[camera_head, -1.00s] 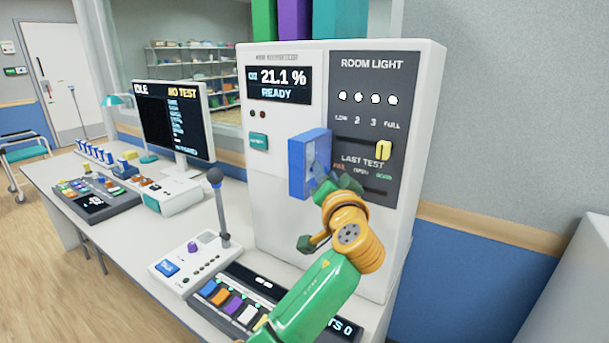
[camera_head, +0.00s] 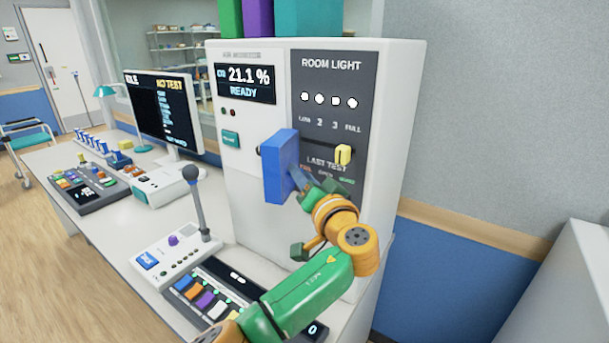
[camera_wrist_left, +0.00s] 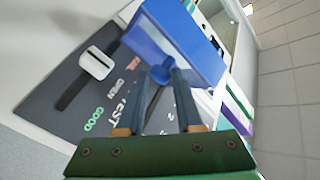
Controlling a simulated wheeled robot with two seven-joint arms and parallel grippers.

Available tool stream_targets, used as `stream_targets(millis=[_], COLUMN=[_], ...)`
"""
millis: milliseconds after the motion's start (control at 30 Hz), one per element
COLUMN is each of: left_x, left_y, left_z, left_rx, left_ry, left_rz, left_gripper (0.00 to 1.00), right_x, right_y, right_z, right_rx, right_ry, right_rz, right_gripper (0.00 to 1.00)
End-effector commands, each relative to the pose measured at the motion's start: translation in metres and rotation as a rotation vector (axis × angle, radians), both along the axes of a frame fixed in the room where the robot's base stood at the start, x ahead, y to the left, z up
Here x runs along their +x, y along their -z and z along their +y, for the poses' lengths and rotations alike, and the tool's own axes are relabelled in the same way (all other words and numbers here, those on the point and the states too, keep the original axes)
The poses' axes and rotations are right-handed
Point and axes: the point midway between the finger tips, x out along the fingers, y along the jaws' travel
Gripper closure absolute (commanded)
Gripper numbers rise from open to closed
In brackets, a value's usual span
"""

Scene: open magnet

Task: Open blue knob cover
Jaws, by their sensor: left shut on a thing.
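The blue cover (camera_head: 278,168) is a box-like piece at the front of the white cabinet, beside the lower left of the dark ROOM LIGHT panel. My left gripper (camera_head: 302,188) is on its right side, with the arm coming up from below. In the left wrist view the blue cover (camera_wrist_left: 185,40) fills the upper middle. The two fingers (camera_wrist_left: 162,92) are shut on a small blue handle on it. My right gripper is not in view.
A yellow slider knob (camera_head: 343,155) is close to the right of the cover. Below are a joystick (camera_head: 197,200) and a button console (camera_head: 210,298) on the counter. A monitor (camera_head: 163,110) stands to the left. The grey wall at right is clear.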

Motion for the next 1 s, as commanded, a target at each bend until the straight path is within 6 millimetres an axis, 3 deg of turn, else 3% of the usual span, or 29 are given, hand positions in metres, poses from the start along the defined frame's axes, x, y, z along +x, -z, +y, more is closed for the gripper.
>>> stream_targets(millis=[133,167,233,667,1000], left_x=[0.0,0.0,0.0,-0.002,-0.045], left_y=[0.001,0.001,0.001,0.002,0.006], left_z=[0.002,0.002,0.002,0.0,-0.016], left_rx=[0.0,0.0,0.0,-0.002,-0.005], left_ry=[-0.004,-0.004,-0.004,-0.002,0.002], left_rz=[0.003,0.003,0.003,0.002,0.001], left_gripper=[1.0,0.57,0.38,0.38,0.38], right_x=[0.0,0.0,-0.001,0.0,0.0], right_y=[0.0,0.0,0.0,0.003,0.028], right_z=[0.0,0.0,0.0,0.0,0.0], right_rx=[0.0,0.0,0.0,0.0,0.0], right_ry=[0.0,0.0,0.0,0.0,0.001], right_rz=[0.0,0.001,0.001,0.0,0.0], right_gripper=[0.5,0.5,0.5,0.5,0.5])
